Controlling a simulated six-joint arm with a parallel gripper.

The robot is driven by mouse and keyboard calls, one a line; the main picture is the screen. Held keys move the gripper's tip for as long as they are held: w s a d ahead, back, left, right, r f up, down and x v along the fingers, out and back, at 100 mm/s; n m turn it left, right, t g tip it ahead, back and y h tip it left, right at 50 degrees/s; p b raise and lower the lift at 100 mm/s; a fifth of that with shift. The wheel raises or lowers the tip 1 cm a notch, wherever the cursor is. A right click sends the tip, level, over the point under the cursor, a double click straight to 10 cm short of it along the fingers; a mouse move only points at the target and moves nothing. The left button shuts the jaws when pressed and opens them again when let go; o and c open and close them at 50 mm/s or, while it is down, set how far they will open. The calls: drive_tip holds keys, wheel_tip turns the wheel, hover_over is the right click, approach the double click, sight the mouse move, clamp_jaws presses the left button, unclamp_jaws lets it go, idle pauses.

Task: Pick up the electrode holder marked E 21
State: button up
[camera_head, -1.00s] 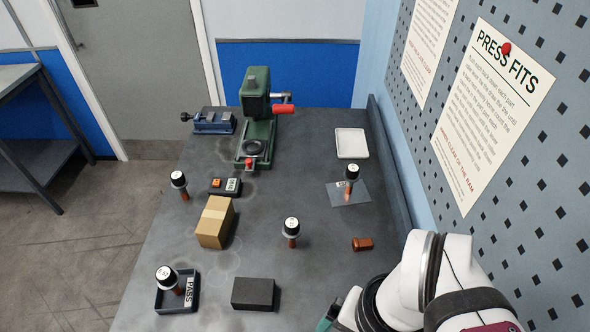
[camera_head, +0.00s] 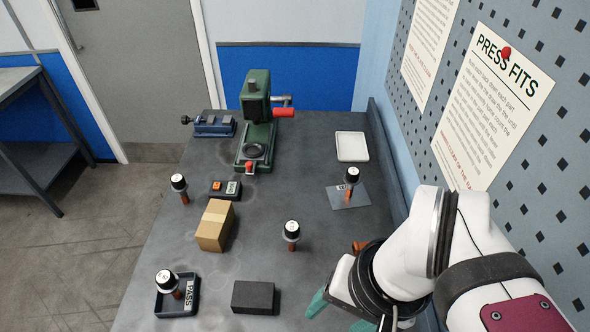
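Several electrode holders with white-topped black caps and copper-coloured stems stand on the grey bench. One stands at the back left (camera_head: 179,186), and another in the middle (camera_head: 292,233). A third stands on a clear sheet at the right (camera_head: 351,181), and one leans in the PASS tray at the front left (camera_head: 168,281). The cap markings are too small to read, so I cannot tell which is E 21. My gripper (camera_head: 338,312) is at the front right, its green fingertips low in the picture and partly hidden by my wrist. It is to the right of the dark block and apart from all holders.
A dark block (camera_head: 254,296) and a cardboard box (camera_head: 214,228) lie left of my gripper. A copper part (camera_head: 360,246) is partly hidden behind my arm. A green press (camera_head: 257,130), blue vise (camera_head: 214,127) and white tray (camera_head: 351,147) stand at the back. The bench centre is mostly clear.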

drive_tip(key=w+a+n+t+y, duration=0.3)
drive_tip(key=w+a+t, duration=0.3)
drive_tip(key=w+a, duration=0.7)
drive_tip(key=t+h, duration=0.6)
drive_tip(key=h, duration=0.1)
hover_over(294, 230)
drive_tip(key=s+a, duration=0.1)
drive_tip(key=s, duration=0.2)
drive_tip(key=f, duration=0.2)
wheel_tip(294, 230, down, 20)
drive_tip(key=shift+w+f, duration=0.1)
drive_tip(key=shift+w, duration=0.05)
drive_tip(key=shift+m, duration=0.3)
drive_tip(key=x, duration=0.7)
drive_tip(key=shift+w+d, duration=0.1)
drive_tip(key=shift+w, duration=0.1)
clamp_jaws()
drive_tip(key=shift+t+h, duration=0.3)
